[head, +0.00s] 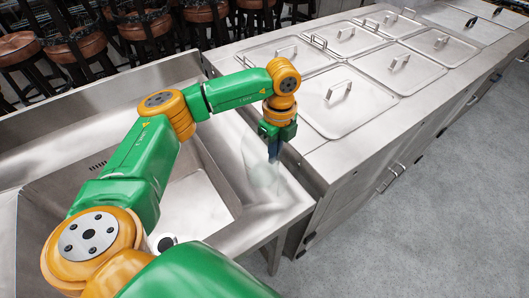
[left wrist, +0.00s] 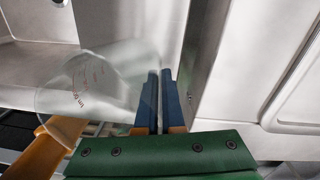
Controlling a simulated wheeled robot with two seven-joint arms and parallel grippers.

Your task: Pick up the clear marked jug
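The clear marked jug (head: 262,178) is see-through and faint in the head view, over the steel ledge at the right end of the sink. In the left wrist view the jug (left wrist: 90,88) shows its round rim and red markings at the left. My left gripper (head: 273,155) points down at the jug's upper side. In the left wrist view its blue fingers (left wrist: 160,78) are close together, with a thin clear part of the jug, seemingly its handle, between them. I cannot tell whether the jug touches the ledge. My right gripper is not in view.
The steel sink basin (head: 190,205) lies left of the jug. A counter with several lidded steel pans (head: 345,108) stands to the right. Bar stools (head: 80,45) line the back left. Grey floor (head: 420,220) is clear at the lower right.

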